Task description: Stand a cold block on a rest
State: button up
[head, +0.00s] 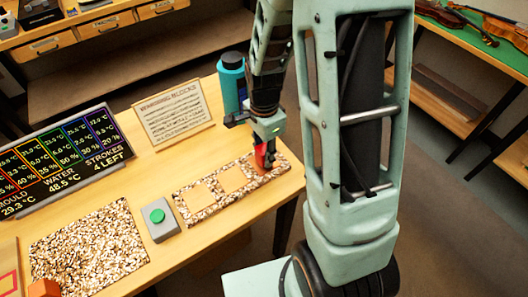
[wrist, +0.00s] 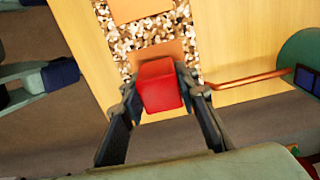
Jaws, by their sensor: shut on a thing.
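My gripper (head: 267,143) is over the right end of a speckled strip (head: 181,208) with pale wooden squares set in it, which look like rests. It is shut on a red block (head: 262,160), whose face fills the space between the fingertips in the wrist view (wrist: 160,87). The block is over the strip's end square (wrist: 158,48), partly covering it. I cannot tell whether the block touches the square. Two other squares (head: 200,195) on the strip are bare. An orange block (head: 44,289) shows at the bottom left edge.
A grey box with a green button (head: 158,215) stands left of the strip, then a wider speckled mat (head: 92,250). A dark display board (head: 65,160), a printed card (head: 172,112) and a blue bottle (head: 232,82) stand along the back. The strip's right end is near the table edge.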

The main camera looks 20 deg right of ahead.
aim_at(264, 148)
jog(key=shift+f+b, duration=0.3)
jog(key=shift+f, duration=0.15)
jog(key=o, duration=1.2)
notch_tip(264, 148, up, 12)
jog(key=shift+r, duration=0.1)
